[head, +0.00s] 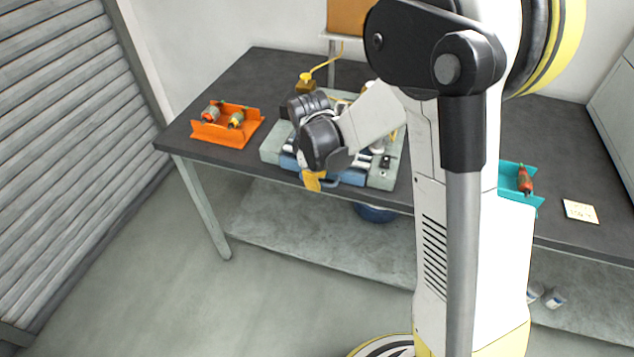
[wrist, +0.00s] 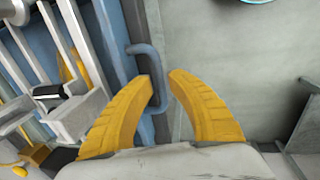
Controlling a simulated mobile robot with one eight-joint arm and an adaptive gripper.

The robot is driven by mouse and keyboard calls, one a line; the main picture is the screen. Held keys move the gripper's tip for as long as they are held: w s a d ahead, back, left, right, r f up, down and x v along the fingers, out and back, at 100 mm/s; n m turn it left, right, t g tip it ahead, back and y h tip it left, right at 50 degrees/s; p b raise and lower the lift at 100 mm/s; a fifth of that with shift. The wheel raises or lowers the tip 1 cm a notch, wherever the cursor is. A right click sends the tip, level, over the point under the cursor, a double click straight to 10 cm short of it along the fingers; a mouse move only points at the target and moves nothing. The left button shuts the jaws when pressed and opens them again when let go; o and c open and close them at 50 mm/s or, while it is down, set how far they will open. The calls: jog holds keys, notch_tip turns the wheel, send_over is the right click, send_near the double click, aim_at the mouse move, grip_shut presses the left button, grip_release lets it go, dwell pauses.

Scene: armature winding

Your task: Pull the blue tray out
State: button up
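The blue tray (head: 352,178) sits low in the front of a grey-green machine on the table, with its front towards the table's front edge. In the wrist view its blue edge (wrist: 112,42) runs down the left half, and a blue loop handle (wrist: 156,64) sticks out from it. My gripper (head: 313,181) is at the tray's front, with yellow fingers pointing down. In the wrist view my gripper (wrist: 160,82) is open, with the outer bar of the handle between the fingertips, close to the left finger. Contact cannot be told. My wrist hides part of the tray and machine.
An orange tray (head: 228,130) with wound parts stands left of the machine. A teal tray (head: 519,180) with one part and a pale note (head: 580,211) lie to the right. The floor (head: 300,300) before the table is clear. A lower shelf (head: 290,225) runs beneath.

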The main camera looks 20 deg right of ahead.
jog(key=shift+s, duration=0.1)
grip_shut()
jog(key=s+a, duration=1)
jog(key=s, duration=0.4)
jog(key=shift+s+a, duration=0.35)
grip_release()
notch_tip(320, 180, up, 12)
jog(key=s+a, duration=0.1)
jog(key=shift+s+a, duration=0.15)
jog(key=shift+s, duration=0.25)
